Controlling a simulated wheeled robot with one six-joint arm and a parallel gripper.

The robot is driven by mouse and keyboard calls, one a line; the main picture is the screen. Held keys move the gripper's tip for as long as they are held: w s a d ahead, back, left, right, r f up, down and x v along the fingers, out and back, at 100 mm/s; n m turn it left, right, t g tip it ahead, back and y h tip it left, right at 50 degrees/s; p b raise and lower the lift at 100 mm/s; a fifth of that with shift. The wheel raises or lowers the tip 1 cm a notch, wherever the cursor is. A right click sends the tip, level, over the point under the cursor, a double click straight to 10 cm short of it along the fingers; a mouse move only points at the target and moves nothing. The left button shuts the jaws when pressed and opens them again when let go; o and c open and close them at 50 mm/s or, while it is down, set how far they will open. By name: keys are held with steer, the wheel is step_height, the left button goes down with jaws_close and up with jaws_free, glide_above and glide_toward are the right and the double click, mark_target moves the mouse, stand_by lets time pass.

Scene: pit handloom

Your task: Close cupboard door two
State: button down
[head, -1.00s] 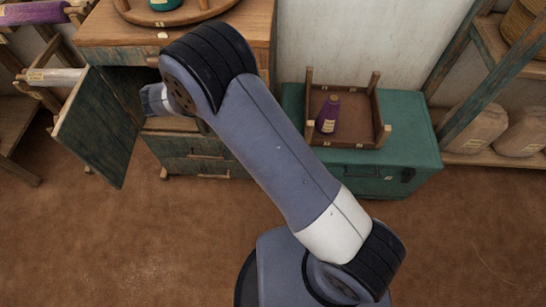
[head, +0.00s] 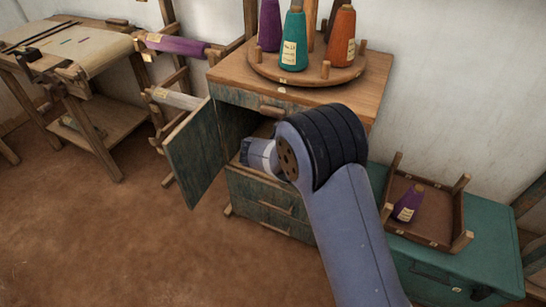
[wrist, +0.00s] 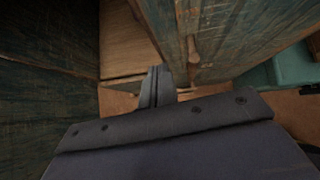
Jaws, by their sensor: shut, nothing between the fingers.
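The cupboard is a wooden cabinet (head: 221,77) with worn dark green fronts. One cupboard door (head: 197,152) stands swung wide open at its left side, showing a dark compartment. No number is readable on it. My gripper (head: 246,152) is in front of the opening, to the right of the door and apart from it in the head view. In the wrist view my gripper's fingertips (wrist: 157,72) are together and hold nothing. A dark green panel fills the left of that view; I cannot tell for certain whether it is the door.
Drawers (head: 270,205) lie under the opening. A round wooden stand (head: 300,76) with several thread cones is on the cabinet top. A teal chest (head: 480,262) with a wooden tray (head: 432,237) stands at right. A loom (head: 75,50) is at left. The floor in front is clear.

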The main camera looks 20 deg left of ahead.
steer(key=v, duration=0.9)
steer(key=shift+s+a+r+p, duration=0.15)
steer(key=shift+a+r+p, duration=0.05)
steer(key=shift+a+p, duration=0.15)
